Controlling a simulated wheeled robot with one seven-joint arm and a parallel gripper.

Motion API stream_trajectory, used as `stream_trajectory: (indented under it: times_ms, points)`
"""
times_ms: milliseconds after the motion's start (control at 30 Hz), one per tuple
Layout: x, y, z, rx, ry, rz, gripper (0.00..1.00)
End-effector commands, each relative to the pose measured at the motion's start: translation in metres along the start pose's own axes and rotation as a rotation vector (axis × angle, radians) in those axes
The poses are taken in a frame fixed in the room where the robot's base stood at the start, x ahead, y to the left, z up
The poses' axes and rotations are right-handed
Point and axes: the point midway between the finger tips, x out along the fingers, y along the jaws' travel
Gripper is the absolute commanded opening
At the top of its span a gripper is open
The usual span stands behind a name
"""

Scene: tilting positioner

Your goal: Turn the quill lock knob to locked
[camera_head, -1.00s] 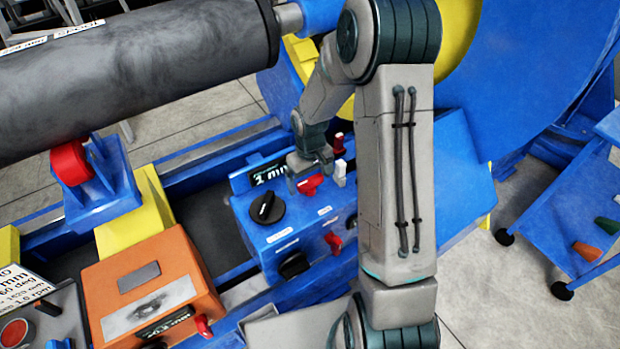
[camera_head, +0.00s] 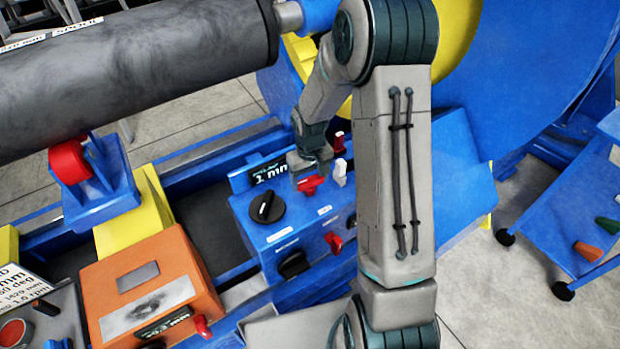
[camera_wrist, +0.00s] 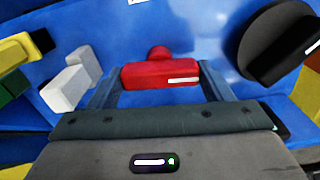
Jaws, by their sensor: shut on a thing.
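A red bar-shaped knob (camera_head: 311,185) with a white mark sits on the top of the blue control box (camera_head: 290,220). In the wrist view the red knob (camera_wrist: 162,73) lies crosswise between the two fingers. My gripper (camera_wrist: 158,84) is shut on it, one finger at each end of the bar. In the head view my gripper (camera_head: 311,170) reaches down over the knob from behind. The small labels on the box are too blurred to read, so I cannot confirm which one names the quill lock.
Close by stand a white lever (camera_head: 341,172), a small red lever (camera_head: 339,142) and a large black dial (camera_head: 265,207). A second red knob (camera_head: 333,243) and black knob (camera_head: 294,264) are on the front face. The display (camera_head: 270,173) is behind.

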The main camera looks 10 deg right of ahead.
Motion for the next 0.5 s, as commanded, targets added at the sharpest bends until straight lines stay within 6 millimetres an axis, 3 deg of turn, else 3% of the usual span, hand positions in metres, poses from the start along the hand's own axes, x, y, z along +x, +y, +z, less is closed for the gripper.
stream_trajectory:
  times_ms: [500]
  points:
    - [0.0011, -0.0008, -0.0007, 0.456, 0.002, 0.0, 0.5]
